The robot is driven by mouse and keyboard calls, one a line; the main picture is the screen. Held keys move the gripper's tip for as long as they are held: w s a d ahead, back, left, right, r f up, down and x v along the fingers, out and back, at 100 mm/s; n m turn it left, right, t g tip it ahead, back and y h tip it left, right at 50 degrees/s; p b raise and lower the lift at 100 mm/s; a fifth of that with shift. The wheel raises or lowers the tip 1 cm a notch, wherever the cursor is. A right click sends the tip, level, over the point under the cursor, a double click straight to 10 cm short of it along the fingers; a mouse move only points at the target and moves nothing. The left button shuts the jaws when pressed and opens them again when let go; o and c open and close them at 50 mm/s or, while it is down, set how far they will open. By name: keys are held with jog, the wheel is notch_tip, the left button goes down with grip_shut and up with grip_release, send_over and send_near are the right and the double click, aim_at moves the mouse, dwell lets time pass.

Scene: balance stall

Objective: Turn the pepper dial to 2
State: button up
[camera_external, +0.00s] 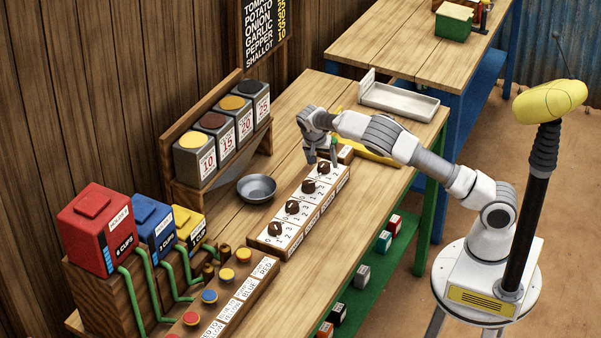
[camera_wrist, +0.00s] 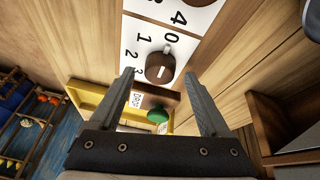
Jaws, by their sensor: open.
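A row of several brown dial knobs on white numbered plates sits along a wooden panel (camera_external: 262,245) on the bench. I cannot read the panel's front labels well enough to tell which dial is pepper. My gripper (camera_external: 322,157) is over the farthest knob (camera_external: 323,168) in the outside view. In the wrist view, my gripper (camera_wrist: 160,75) is open and empty, its fingers to either side of a round brown knob (camera_wrist: 157,68). The plate (camera_wrist: 139,46) shows 0, 1, 2 and 3. A pale mark at the knob's edge lies near 0. Contact with the fingers cannot be told.
A green button (camera_wrist: 157,115) and a yellow tray (camera_wrist: 92,96) lie past the knob. Lidded canisters (camera_external: 195,160) and a metal bowl (camera_external: 257,189) stand left of the panel. Coloured dispensers (camera_external: 98,232) stand at the near left. Bare bench top lies right of the panel.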

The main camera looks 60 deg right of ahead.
jog(key=shift+d+f, duration=0.15)
jog(key=shift+f, duration=0.25)
jog(key=shift+c, duration=0.2)
grip_shut()
